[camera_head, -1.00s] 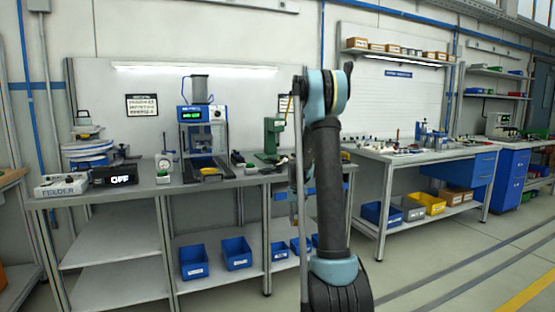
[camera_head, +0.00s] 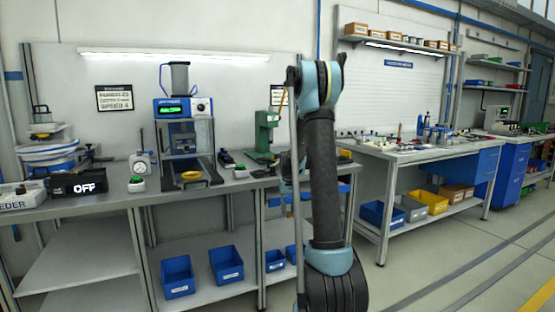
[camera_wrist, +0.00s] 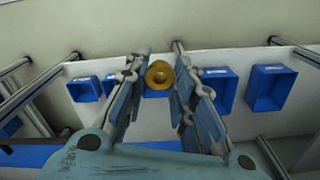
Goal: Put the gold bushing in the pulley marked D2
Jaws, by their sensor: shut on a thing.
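In the wrist view, my gripper (camera_wrist: 157,62) is shut on the gold bushing (camera_wrist: 158,76). The bushing is a short flanged ring with a dark bore, held between the two fingers near their tips. It is in the air above the blue bins on the shelf. In the head view, my arm hides the gripper and the bushing. I cannot make out any pulley marked D2 or read such a mark in either view.
The left bench carries a blue press (camera_head: 183,107) with a yellow part (camera_head: 192,175) at its base, a green press (camera_head: 267,132) and a dial gauge (camera_head: 140,163). Blue bins (camera_head: 177,277) stand below. A second bench (camera_head: 412,156) stands right. Floor at right is clear.

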